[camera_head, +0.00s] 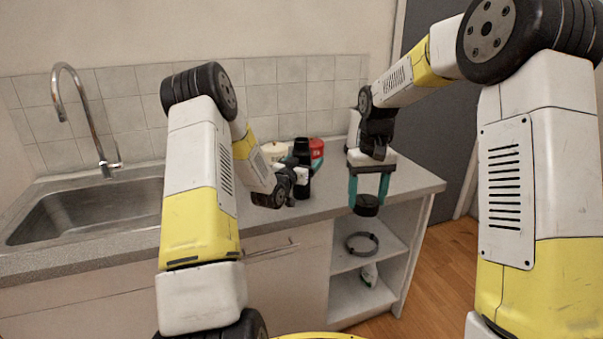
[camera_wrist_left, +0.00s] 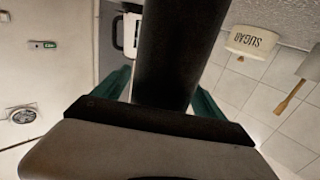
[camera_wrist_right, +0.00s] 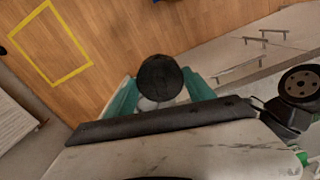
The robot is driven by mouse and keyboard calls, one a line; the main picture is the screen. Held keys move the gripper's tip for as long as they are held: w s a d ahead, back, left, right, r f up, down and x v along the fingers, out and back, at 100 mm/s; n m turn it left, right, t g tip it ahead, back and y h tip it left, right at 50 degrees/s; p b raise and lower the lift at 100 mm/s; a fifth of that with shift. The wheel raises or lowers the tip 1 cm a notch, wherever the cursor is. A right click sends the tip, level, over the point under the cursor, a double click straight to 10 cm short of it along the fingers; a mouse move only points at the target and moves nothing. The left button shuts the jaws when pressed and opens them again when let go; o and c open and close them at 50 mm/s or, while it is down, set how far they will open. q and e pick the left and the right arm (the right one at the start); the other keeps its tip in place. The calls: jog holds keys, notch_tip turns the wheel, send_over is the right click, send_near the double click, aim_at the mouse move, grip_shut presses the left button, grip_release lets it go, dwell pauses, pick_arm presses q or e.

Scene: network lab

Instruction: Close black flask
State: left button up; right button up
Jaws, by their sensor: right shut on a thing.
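The black flask (camera_head: 301,150) stands upright at the back of the counter. My left gripper (camera_head: 302,172) is at the flask, partly hidden by its own wrist. In the left wrist view the flask (camera_wrist_left: 178,50) runs between the two teal fingers, which appear to touch it from both sides. My right gripper (camera_head: 369,188) points down and is shut on a round black lid (camera_head: 367,206). The lid is in the air in front of the counter's right part, apart from the flask and to its right. The lid also shows between the fingers in the right wrist view (camera_wrist_right: 160,78).
A cream sugar jar (camera_wrist_left: 251,42) and a red container (camera_head: 317,147) stand close to the flask. A sink (camera_head: 85,212) is at the left. Open shelves (camera_head: 352,262) lie below the counter's right end. The counter's right end (camera_head: 415,184) is clear.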

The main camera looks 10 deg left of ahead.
pick_arm(q)
grip_shut()
jog(key=shift+r, duration=0.1)
jog(key=r, duration=0.1)
jog(key=s+r, duration=0.1)
jog(key=r, duration=0.1)
jog(key=shift+d+r, duration=0.15)
jog(key=shift+r, duration=0.1)
send_near(305, 151)
jog(key=d, duration=0.2)
jog(key=s+d, duration=0.1)
jog(key=d, duration=0.2)
jog(key=shift+f, duration=0.2)
